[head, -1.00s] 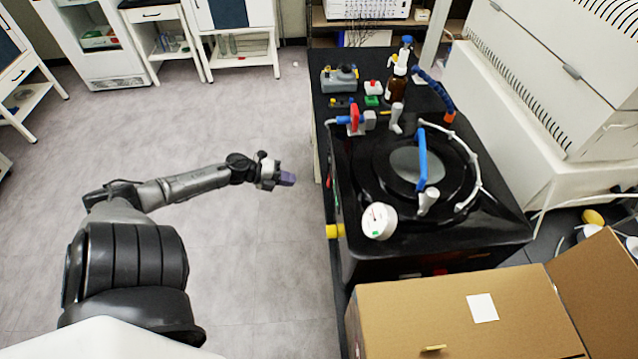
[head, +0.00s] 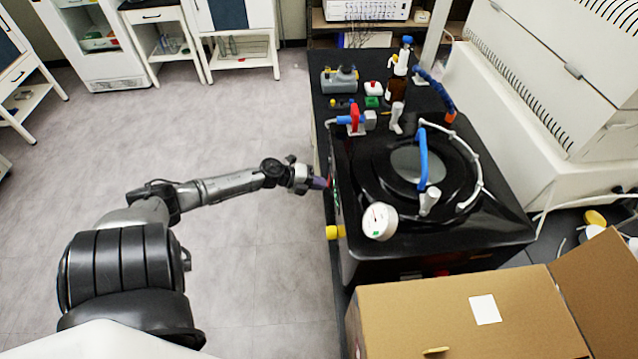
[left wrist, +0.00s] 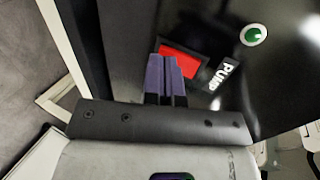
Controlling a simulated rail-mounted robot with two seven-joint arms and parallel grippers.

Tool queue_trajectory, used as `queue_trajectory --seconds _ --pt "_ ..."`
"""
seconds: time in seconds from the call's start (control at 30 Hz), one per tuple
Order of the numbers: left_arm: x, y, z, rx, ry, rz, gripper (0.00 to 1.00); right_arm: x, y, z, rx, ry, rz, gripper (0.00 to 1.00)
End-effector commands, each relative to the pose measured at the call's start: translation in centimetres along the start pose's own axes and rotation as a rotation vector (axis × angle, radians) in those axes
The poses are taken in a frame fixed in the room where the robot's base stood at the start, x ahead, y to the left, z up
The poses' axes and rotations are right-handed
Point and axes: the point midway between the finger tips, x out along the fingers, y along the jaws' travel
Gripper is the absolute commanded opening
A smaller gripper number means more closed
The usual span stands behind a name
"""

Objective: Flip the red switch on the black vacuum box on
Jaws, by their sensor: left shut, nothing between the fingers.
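The black vacuum box (head: 432,240) stands on the bench, with a round lid, a blue handle and a white gauge on top. In the left wrist view, its side panel (left wrist: 215,40) carries the red switch (left wrist: 193,65) beside a "PUMP" label. My left gripper (head: 318,183) is shut and empty, at the left side of the box. Its purple fingertips (left wrist: 165,70) are right at the switch and cover part of it. I cannot tell whether they touch it or which way the switch is set. My right gripper is not in view.
A cardboard box (head: 450,310) stands open in front of the vacuum box. A green round button (left wrist: 254,35) is near the switch. The floor on the left is clear.

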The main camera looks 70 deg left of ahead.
Motion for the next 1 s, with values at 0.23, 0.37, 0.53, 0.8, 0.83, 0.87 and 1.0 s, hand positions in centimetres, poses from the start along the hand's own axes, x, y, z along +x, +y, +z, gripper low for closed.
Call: queue_trajectory --seconds 0.23,0.37,0.53,0.8,0.83,0.87,1.0 --pt "0.3 0.2 0.0 -0.002 0.000 -0.017 0.00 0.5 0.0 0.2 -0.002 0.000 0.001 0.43" --pt "0.4 -0.1 0.0 0.000 0.001 -0.047 0.00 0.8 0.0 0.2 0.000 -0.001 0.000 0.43" --pt "0.4 -0.1 0.0 0.000 0.001 -0.046 0.00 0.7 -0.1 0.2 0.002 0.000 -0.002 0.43" --pt "0.1 -0.8 0.0 0.000 0.001 -0.047 0.00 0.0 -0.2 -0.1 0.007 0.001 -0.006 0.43" --pt "0.1 -0.9 0.0 0.000 0.001 -0.047 0.00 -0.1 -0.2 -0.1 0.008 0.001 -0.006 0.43" --pt "0.1 -1.0 0.0 0.000 0.001 -0.047 0.00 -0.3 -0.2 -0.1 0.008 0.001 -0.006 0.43" --pt "-0.2 -1.5 0.0 0.000 0.001 -0.047 0.00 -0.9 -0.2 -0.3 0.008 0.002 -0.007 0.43"
